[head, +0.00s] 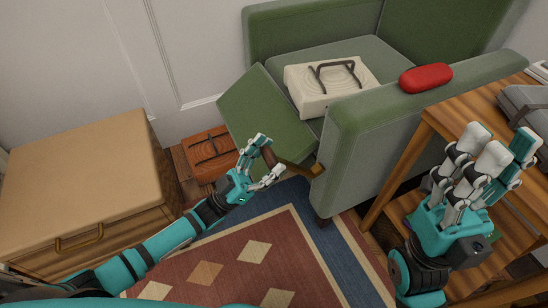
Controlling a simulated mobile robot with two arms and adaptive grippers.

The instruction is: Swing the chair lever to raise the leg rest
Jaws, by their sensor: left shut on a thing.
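The green armchair (375,125) stands at the upper middle. Its leg rest (265,112) is a green panel at the front of the seat, tilted at an angle. The wooden chair lever (295,170) sticks out from the front lower side of the near armrest, pointing left. My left gripper (268,160) is shut on the lever's left end, and its fingers hide part of it. My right gripper (490,150) is raised beside the wooden side table at the right, with its fingers apart and nothing seen between them.
A cream case (300,98) with a dark handle lies on the seat. A red case (425,77) lies on the near armrest. A wooden box (208,152) is by the wall. A cabinet (80,170) stands left, a side table (450,120) right. A patterned rug (225,250) covers the floor.

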